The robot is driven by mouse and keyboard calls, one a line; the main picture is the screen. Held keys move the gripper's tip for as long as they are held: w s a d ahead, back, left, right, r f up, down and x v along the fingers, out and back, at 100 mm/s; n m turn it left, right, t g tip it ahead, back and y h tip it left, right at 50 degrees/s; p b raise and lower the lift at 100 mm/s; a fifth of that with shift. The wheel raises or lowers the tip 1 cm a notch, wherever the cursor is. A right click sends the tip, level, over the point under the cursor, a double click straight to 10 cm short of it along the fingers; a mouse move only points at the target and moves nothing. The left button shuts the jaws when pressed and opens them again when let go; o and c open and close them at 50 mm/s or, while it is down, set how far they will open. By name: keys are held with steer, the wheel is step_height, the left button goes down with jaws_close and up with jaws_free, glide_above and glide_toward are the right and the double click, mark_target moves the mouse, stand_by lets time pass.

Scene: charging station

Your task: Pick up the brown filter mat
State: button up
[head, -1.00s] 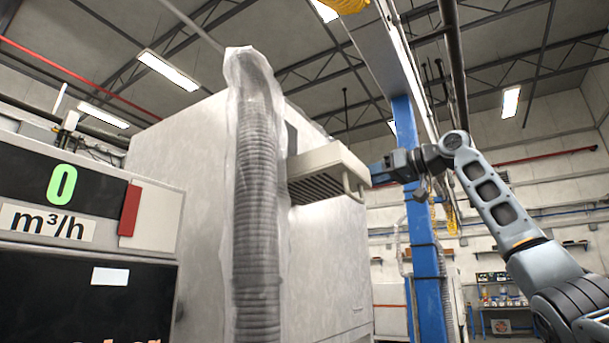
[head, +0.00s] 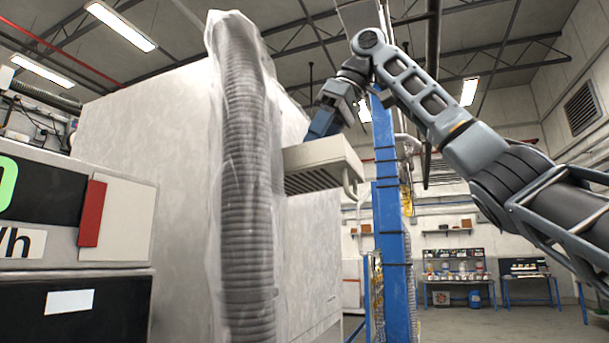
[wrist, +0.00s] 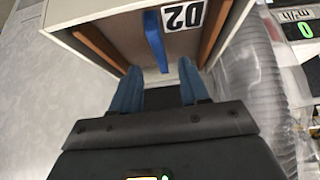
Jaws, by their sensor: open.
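In the wrist view, two brown slabs stand inside an open pale housing (wrist: 105,12): a left one (wrist: 100,45) and a right one (wrist: 216,34). I cannot tell which is the filter mat. In the head view, my gripper (head: 320,126) is just above the louvred housing (head: 325,163), which hides the slabs.
The housing is mounted on a large pale cabinet (head: 150,130). A ribbed hose in clear wrap (head: 247,180) runs up beside it. A blue post (head: 392,230) stands close on the right. A display panel (head: 60,210) is at the left. Open floor (head: 490,325) lies at the right.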

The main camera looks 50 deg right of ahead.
steer(key=x, duration=0.4)
steer(key=shift+w, duration=0.1)
steer(key=shift+c, duration=0.3)
jaws_close()
